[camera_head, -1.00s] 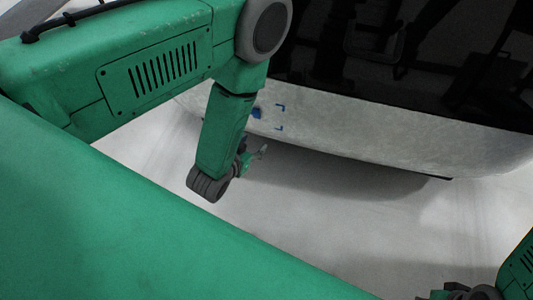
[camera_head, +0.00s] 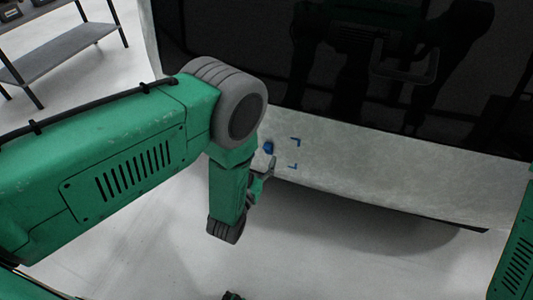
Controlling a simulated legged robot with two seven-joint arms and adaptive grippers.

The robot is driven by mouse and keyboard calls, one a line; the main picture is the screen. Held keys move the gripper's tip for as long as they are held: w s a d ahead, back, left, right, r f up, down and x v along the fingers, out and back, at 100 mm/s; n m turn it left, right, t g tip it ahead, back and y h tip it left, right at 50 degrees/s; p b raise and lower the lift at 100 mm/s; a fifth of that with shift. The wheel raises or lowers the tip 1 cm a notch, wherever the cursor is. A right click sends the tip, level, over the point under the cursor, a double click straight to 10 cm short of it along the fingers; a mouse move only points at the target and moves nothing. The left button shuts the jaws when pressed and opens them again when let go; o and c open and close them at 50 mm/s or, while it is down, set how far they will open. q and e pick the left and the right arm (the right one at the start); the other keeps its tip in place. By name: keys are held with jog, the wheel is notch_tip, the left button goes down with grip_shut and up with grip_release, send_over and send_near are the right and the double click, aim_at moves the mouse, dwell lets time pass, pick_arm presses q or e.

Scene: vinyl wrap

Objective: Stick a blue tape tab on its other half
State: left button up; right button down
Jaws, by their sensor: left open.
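A small blue tape tab (camera_head: 268,147) is on the pale lower panel (camera_head: 390,173) of the dark glossy body. Blue corner marks (camera_head: 296,142) are on the panel just right of the tab. My left gripper (camera_head: 266,168) is open, small in the picture, just below the tab and in front of the panel. I cannot tell whether it touches the panel. My left wrist hides the panel left of the tab. Only a green part of my right arm shows at the right edge; its gripper is out of view.
The dark glossy surface (camera_head: 300,60) above the panel reflects my body. A grey shelf rack (camera_head: 65,50) stands at the back left. The pale floor (camera_head: 340,255) below the panel is clear. A small dark thing shows at the bottom edge.

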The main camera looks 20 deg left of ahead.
pick_arm(q)
jog(key=shift+w+d+b, duration=0.1)
jog(key=shift+w+b, duration=0.45)
jog(key=shift+w, duration=1.7)
grip_shut()
jog(key=shift+s+p, duration=0.4)
jog(key=shift+s, duration=0.25)
jog(key=p, duration=0.3)
send_near(269, 145)
jog(key=shift+w+f, duration=0.25)
jog(key=shift+w, duration=0.1)
